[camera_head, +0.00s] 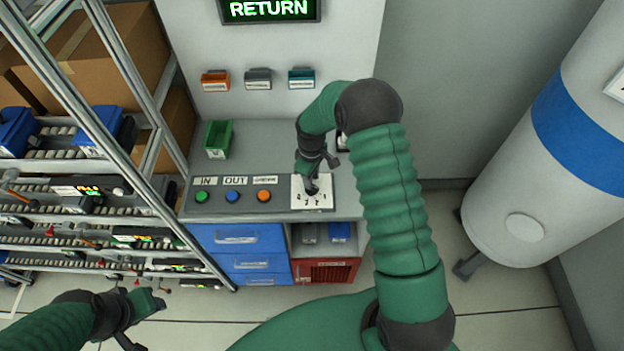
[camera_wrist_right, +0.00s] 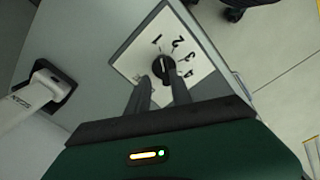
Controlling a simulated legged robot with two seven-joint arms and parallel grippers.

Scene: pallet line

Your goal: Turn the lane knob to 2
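The lane knob (camera_wrist_right: 163,67) is a small black dial on a white plate (camera_wrist_right: 198,70) marked 1 to 4 in the right wrist view. Its light pointer mark seems to face the 1. In the head view the plate (camera_head: 325,203) is at the right end of the panel, partly covered by my right gripper (camera_head: 314,178). In the wrist view that gripper (camera_wrist_right: 158,82) has its two dark fingers apart, tips close to the knob; whether they touch it is unclear. My left gripper (camera_head: 148,322) is open and empty at lower left, far from the panel.
Green (camera_head: 202,196), blue (camera_head: 232,196) and orange (camera_head: 264,195) buttons sit left of the plate. A green bin (camera_head: 218,138) stands on the counter behind. A metal roller rack (camera_head: 130,80) is at the left, a white tank (camera_head: 560,150) at the right.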

